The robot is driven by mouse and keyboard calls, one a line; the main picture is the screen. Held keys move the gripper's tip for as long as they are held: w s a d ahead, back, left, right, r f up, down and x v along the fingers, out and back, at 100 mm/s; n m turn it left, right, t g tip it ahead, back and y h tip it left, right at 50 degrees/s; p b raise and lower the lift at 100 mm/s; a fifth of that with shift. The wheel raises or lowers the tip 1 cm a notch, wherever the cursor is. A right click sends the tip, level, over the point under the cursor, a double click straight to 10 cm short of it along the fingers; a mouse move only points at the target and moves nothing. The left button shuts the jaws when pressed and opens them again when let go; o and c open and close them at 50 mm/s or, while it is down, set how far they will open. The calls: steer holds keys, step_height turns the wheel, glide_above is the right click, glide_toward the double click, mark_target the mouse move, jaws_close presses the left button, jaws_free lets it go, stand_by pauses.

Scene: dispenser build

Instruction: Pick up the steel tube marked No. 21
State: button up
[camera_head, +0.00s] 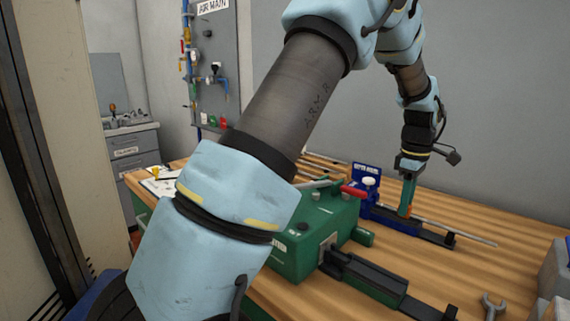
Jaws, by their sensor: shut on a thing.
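A thin steel tube (470,235) lies low along the blue and black fixture (400,222) at the right of the bench, its right end reaching out past the fixture. No number can be read on it from here. My gripper (405,211) points down at the fixture with teal fingers, shut on the tube near the fixture's middle. The fingers hide the held part of the tube, and I cannot tell whether it is clear of the fixture.
A green machine (310,235) with a red handle (354,190) and a dark rail (375,275) stands left of and nearer than the fixture. A wrench (491,304) lies at the front right, beside grey blocks (553,272). Bare wooden bench (510,267) lies between.

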steer(key=shift+r, duration=0.1)
jaws_close()
steer(key=shift+r+p, duration=2.95)
steer(key=shift+r, duration=0.5)
